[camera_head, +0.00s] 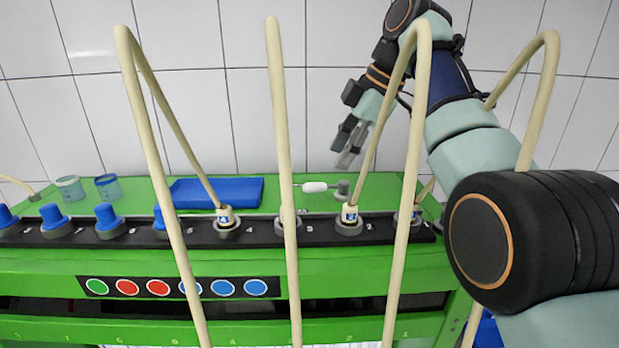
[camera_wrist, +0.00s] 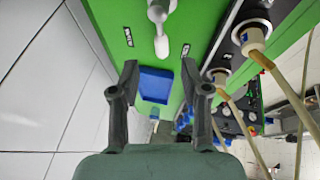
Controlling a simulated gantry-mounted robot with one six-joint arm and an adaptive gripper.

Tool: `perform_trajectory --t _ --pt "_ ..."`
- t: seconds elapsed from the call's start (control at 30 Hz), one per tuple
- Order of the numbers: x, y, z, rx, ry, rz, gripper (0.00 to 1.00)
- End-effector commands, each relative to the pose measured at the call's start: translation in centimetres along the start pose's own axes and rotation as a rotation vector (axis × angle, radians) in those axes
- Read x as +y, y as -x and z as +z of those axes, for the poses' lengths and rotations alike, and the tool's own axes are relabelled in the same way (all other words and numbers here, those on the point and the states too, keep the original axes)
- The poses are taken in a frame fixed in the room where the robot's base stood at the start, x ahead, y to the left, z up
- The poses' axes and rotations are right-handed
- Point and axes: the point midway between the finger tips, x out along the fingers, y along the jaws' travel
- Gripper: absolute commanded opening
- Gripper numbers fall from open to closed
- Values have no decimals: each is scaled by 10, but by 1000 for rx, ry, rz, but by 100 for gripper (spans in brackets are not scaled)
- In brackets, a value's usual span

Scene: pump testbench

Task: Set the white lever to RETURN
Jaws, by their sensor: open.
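The white lever (camera_head: 315,187) lies on the green bench top, its white handle pointing left from a grey pivot (camera_head: 343,188) in the head view. In the wrist view the white lever (camera_wrist: 161,42) shows at the top centre, beyond my fingertips, with its pivot at the upper edge. My gripper (camera_head: 348,150) hangs above and behind the lever, close to the tiled wall. In the wrist view my gripper (camera_wrist: 160,80) is open, with nothing between its fingers and clear of the lever. Small dark labels (camera_wrist: 128,37) flank the lever; their text is too small to read.
A blue tray (camera_head: 240,191) lies left of the lever. Several beige hoses (camera_head: 280,110) arch in front, some plugged into a black port strip (camera_head: 265,229). Two cups (camera_head: 108,187) stand at the far left. A white tiled wall (camera_head: 270,90) closes the back.

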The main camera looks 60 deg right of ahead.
Motion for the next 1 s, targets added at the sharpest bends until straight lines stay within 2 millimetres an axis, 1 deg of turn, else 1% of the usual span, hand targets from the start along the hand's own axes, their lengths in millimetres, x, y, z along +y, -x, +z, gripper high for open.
perform_trajectory --t 0.17,0.3,0.4,0.5,0.7,0.77,0.9,1.0 --pt "-2 -28 2 0 1 -2 46" --pt "-2 -56 2 0 3 -3 46" --pt "-2 -71 2 0 2 -3 46" --pt "-1 -77 1 -1 2 -1 46" --pt "0 -76 0 -1 2 -1 46" --pt "0 -76 0 -1 2 -1 38" --pt "0 -76 0 -1 3 -1 15" --pt "0 -76 0 -1 3 -1 0"
